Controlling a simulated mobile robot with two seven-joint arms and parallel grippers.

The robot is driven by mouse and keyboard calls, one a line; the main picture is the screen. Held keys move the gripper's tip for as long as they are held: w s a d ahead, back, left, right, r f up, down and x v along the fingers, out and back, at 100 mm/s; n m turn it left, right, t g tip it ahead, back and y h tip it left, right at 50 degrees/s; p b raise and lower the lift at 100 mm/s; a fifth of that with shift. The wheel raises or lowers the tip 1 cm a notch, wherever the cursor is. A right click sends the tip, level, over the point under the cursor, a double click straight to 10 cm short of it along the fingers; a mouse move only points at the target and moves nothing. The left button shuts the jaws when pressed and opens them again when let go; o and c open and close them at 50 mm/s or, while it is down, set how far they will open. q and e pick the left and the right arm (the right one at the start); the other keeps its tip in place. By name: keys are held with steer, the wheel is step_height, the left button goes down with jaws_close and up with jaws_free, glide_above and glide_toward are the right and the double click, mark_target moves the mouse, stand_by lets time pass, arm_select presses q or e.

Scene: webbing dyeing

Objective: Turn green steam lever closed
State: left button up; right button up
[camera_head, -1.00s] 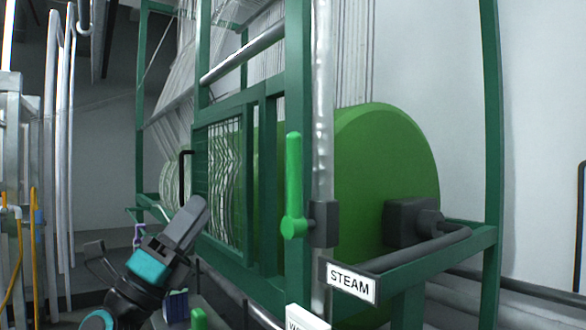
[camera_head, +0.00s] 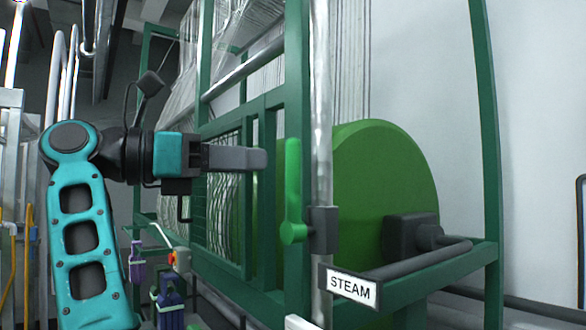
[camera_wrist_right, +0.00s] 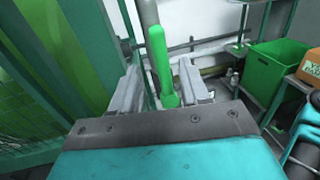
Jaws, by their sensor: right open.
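The green steam lever (camera_head: 292,190) stands upright on its dark valve body (camera_head: 322,230), on the silver vertical pipe above the STEAM sign (camera_head: 352,287). My right gripper (camera_head: 262,159) points at it from the left, level with its upper part, with a small gap in the head view. In the right wrist view the lever (camera_wrist_right: 159,62) shows between the two spread fingers of my right gripper (camera_wrist_right: 162,88). The fingers are open and empty. My left gripper is not in view.
The dark green machine frame (camera_head: 297,100) stands close behind the lever. A large green drum (camera_head: 385,170) is to its right. Purple bottles (camera_head: 170,300) stand low at the left. The right wrist view shows a green bin (camera_wrist_right: 272,70) and an orange box (camera_wrist_right: 310,68).

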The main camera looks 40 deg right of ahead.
mark_target(294, 163)
steer(key=x, duration=0.8)
steer(key=shift+f+b, duration=0.1)
steer(key=shift+b, duration=0.3)
steer(key=shift+c, duration=0.2)
jaws_close()
